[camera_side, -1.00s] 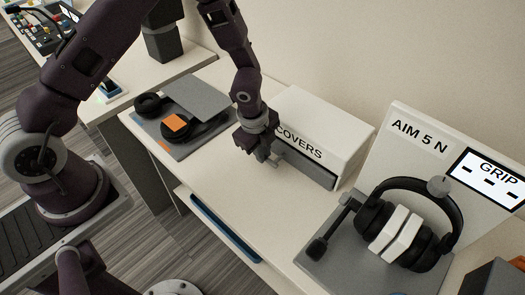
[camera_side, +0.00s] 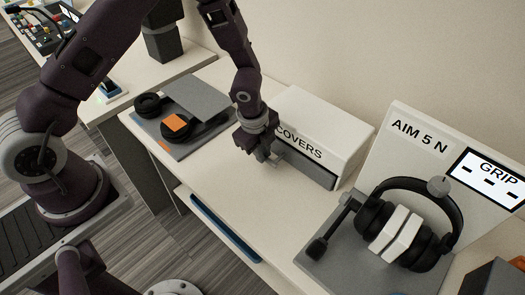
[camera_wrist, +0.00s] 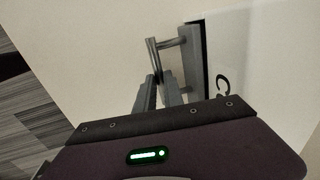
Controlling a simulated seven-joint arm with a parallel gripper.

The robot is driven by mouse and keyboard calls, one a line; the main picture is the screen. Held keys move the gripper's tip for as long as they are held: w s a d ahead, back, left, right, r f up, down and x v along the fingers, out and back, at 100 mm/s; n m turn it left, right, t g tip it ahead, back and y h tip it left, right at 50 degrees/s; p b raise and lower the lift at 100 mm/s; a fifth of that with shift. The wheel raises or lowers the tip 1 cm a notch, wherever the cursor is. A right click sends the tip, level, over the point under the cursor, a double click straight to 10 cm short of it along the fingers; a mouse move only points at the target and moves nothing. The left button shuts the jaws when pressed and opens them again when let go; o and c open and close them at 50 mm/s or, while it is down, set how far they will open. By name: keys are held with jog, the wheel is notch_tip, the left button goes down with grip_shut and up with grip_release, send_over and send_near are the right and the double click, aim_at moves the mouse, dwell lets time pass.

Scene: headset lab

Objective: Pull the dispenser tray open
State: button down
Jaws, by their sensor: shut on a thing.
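The dispenser is a white box marked COVERS (camera_side: 325,132), standing by the wall, with its grey tray (camera_side: 306,169) low in the front. The tray looks closed or nearly so. In the wrist view the grey tray front (camera_wrist: 193,62) carries a metal bar handle (camera_wrist: 154,56) on short posts. My gripper (camera_side: 270,160) is at the left part of the tray front. In the wrist view my gripper (camera_wrist: 160,88) has its two fingers on either side of the handle bar, shut on it. The fingers hide the bar's near part.
A grey mat (camera_side: 170,146) with headset parts and an orange pad (camera_side: 176,125) lies left of my gripper. A headset (camera_side: 405,222) with white blocks between its cups stands at right, before the AIM 5 N panel (camera_side: 419,141). The bench top in front of the tray is clear.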

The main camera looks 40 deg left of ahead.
jog(key=s, duration=1.3)
jog(key=shift+w, duration=0.1)
jog(key=c, duration=1.5)
grip_release()
jog(key=shift+o, duration=0.2)
notch_tip(320, 180, up, 7)
jog(key=s, duration=0.1)
jog(key=shift+s, duration=0.2)
